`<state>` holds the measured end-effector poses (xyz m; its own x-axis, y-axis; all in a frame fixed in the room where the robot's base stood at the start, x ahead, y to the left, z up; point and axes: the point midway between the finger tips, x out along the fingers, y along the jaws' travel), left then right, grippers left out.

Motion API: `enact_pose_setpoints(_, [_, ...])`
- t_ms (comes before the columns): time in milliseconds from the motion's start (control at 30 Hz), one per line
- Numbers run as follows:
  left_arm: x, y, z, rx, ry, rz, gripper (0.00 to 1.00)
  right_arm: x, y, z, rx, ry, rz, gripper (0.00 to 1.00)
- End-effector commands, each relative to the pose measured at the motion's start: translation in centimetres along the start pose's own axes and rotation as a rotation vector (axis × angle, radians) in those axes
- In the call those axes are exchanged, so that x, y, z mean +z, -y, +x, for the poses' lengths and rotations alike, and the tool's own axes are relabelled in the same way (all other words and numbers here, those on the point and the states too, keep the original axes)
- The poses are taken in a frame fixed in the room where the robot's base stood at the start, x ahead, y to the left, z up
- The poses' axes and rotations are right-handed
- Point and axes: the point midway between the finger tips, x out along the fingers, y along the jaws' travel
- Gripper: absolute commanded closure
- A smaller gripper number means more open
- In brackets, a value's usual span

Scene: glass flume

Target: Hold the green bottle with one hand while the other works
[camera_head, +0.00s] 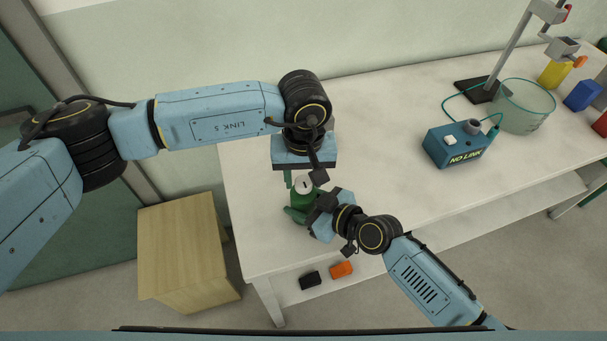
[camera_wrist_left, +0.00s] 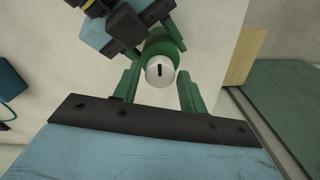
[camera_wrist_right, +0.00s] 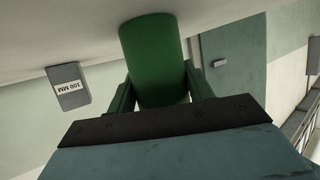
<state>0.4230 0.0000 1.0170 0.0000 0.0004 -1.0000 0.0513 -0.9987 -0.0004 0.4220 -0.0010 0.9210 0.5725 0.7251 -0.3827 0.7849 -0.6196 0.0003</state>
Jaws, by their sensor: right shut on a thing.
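The green bottle (camera_head: 299,199) stands upright near the left end of the white bench, with a white cap (camera_head: 304,184) on top that has a dark slot mark. My right gripper (camera_wrist_right: 160,92) is shut on the bottle's body, which fills the space between its fingers in the right wrist view. My left gripper (camera_wrist_left: 158,90) is above the bottle, pointing down. Its green fingers are open on either side of the white cap (camera_wrist_left: 160,72), with gaps showing. In the head view, the right wrist hides part of the bottle.
A blue "NO LINK" box (camera_head: 457,146), a clear beaker (camera_head: 524,108) and a stand (camera_head: 478,90) are on the right. A grey "100 MM" block (camera_wrist_right: 68,87) shows in the right wrist view. Black (camera_head: 310,280) and orange (camera_head: 341,269) pieces lie low down. The bench middle is clear.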

Motion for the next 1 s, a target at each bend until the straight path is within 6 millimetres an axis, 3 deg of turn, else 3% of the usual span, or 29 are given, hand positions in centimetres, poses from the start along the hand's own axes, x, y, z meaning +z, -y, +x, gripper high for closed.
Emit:
enact_pose_setpoints(33, [0.00, 0.00, -0.01, 0.000, 0.000, 0.000, 0.65, 0.03, 0.01, 0.00, 0.000, 0.001, 0.000, 0.75])
enact_pose_setpoints(233, [-0.01, 0.00, -0.03, 0.000, 0.000, 0.000, 0.91, 0.03, 0.01, 0.00, 0.000, 0.001, 0.000, 0.75])
enact_pose_setpoints(667, [-0.02, 0.02, -0.04, 0.000, -0.001, -0.094, 0.92, 0.04, 0.01, 0.00, 0.000, 0.001, 0.000, 0.75])
enact_pose_setpoints(1000, [-0.03, 0.01, -0.08, 0.000, -0.001, -0.374, 0.92, 0.03, 0.00, 0.00, 0.000, 0.001, 0.000, 0.75])
